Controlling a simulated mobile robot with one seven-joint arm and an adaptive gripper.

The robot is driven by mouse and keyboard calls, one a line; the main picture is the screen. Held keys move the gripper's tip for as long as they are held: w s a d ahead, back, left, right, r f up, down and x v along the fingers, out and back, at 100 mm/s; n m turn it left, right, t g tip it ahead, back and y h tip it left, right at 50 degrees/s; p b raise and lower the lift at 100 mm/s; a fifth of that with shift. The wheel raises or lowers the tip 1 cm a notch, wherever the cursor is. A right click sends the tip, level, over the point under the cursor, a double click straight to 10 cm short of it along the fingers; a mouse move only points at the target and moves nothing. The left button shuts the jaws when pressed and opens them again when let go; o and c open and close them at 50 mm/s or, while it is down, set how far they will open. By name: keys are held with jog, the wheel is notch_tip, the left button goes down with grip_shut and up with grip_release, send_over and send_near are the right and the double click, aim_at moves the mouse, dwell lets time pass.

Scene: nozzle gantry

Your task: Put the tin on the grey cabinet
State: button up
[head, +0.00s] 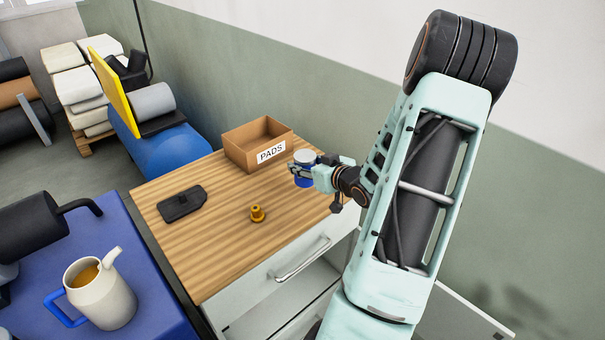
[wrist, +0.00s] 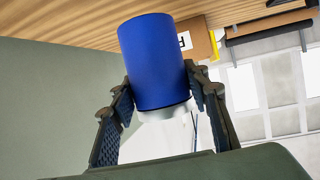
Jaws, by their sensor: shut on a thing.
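The tin (head: 304,182) is blue with a pale end. My gripper (head: 303,170) is shut on it, at the right end of the wooden worktop. In the wrist view the tin (wrist: 155,62) sits between both fingers (wrist: 162,108), its blue end toward the wood and its pale end toward my palm. I cannot tell whether the tin touches the worktop. A pale grey-white cabinet (head: 270,291) with a wooden top (head: 210,232) and a bar-handled drawer stands below.
An open cardboard box marked PADS (head: 258,145) stands just left of the tin. A brass fitting (head: 257,213) and a dark flat device (head: 181,203) lie on the wood. A jug (head: 100,292) stands on a blue table.

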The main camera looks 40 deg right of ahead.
jog(key=shift+w+d+f, duration=0.2)
jog(key=shift+w+f, duration=0.45)
jog(key=shift+f, duration=0.05)
jog(key=shift+w+f, duration=0.15)
jog(key=shift+f, duration=1.55)
jog(key=shift+f, duration=0.1)
jog(key=o, duration=1)
jog(key=shift+f, duration=0.15)
jog(key=o, duration=0.4)
jog(key=shift+o, duration=0.2)
jog(key=shift+r, duration=0.25)
jog(key=d+v, duration=0.1)
jog(key=v, duration=1.1)
jog(key=shift+a+b, duration=0.3)
jog(key=shift+a, duration=0.1)
